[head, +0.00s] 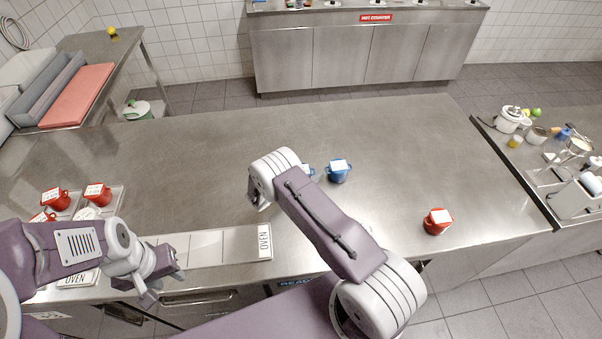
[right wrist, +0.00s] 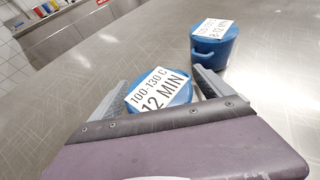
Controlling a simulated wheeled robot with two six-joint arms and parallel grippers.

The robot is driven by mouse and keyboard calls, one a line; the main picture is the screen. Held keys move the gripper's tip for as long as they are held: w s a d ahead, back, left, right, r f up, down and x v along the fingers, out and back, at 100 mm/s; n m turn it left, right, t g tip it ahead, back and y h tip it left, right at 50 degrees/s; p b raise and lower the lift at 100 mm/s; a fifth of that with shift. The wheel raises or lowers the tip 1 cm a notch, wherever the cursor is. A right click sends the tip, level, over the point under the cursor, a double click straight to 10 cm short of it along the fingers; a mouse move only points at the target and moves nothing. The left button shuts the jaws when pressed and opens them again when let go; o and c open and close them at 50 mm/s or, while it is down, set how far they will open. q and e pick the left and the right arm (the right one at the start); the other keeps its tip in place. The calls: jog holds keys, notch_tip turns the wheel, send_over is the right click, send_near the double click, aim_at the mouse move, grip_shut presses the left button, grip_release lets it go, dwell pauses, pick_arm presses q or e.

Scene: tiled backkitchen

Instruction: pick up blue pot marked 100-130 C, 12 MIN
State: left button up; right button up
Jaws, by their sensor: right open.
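The blue pot marked 100-130 C, 12 MIN (right wrist: 158,92) stands on the steel table in the right wrist view, its white label on top. My right gripper (right wrist: 160,90) is open, with one finger on each side of this pot; whether they touch it is unclear. In the head view only a small part of a blue pot (head: 309,169) shows past my right arm, which hides the rest and the right fingers. My left gripper (head: 165,286) is open and empty near the table's front edge.
Another blue pot (head: 338,173) with a white label stands close by on the right; it also shows in the right wrist view (right wrist: 213,45). A red pot (head: 437,222) is farther right. Red pots (head: 97,194) stand at left. OVEN-marked panels (head: 247,243) lie along the front. The table's far middle is clear.

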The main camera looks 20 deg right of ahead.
aim_at(306, 164)
jog(key=shift+d, duration=0.15)
jog(key=c, duration=1.8)
jog(key=shift+w, duration=0.1)
notch_tip(306, 164, up, 4)
jog(key=shift+f+b, duration=0.1)
jog(key=shift+b, duration=0.6)
jog(key=s+r+b, duration=0.1)
jog(key=s+r, duration=0.6)
jog(key=s, duration=0.4)
jog(key=shift+s+d, duration=0.2)
jog(key=shift+s, duration=0.2)
